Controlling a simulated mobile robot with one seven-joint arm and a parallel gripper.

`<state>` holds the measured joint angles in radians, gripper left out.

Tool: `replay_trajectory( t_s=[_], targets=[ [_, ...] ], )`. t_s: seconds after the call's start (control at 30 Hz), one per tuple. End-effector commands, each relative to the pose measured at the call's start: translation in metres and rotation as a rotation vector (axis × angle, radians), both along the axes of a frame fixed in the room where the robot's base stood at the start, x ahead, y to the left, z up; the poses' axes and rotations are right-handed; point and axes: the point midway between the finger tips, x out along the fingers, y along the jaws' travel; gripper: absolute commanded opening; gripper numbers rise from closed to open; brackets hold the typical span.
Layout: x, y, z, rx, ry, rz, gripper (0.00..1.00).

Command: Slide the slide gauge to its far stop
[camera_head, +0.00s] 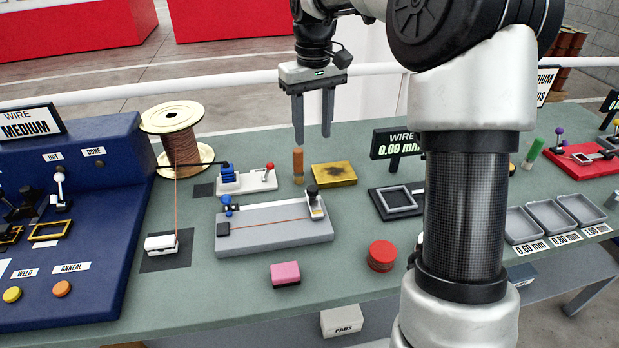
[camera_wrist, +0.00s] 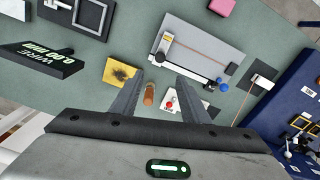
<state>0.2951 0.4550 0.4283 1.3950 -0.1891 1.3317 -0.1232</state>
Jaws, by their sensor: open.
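A grey bench plate (camera_head: 270,238) carries a copper wire and, at its right end, a small slider with a black knob (camera_head: 316,204); this looks like the slide gauge, though no label confirms it. In the wrist view the plate (camera_wrist: 222,42) lies beyond the fingertips, with the slider (camera_wrist: 165,44) at its left end. Blue knobs sit by the plate's other end. My gripper (camera_head: 312,138) is open and empty, pointing down above the back of the bench, behind and above the plate. Its fingers (camera_wrist: 160,80) also show in the wrist view, apart from the slider.
An orange-brown cylinder (camera_head: 298,166) stands below my fingers, beside a yellow block (camera_head: 334,175). A small white fixture with a red knob (camera_head: 268,174) is behind the plate. A wire display (camera_head: 396,146), pink block (camera_head: 285,274) and red disc (camera_head: 382,256) stand nearby.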

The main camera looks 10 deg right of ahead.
Motion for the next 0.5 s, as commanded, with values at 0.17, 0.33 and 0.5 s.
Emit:
replay_trajectory(
  t_s=[0.17,0.33,0.5],
  targets=[
    [-0.002,0.0,-0.038,0.001,0.007,0.0,0.41],
    [-0.002,0.0,-0.076,0.001,0.005,-0.001,0.41],
    [-0.002,0.0,-0.113,0.001,0.005,0.001,0.41]
  ],
)
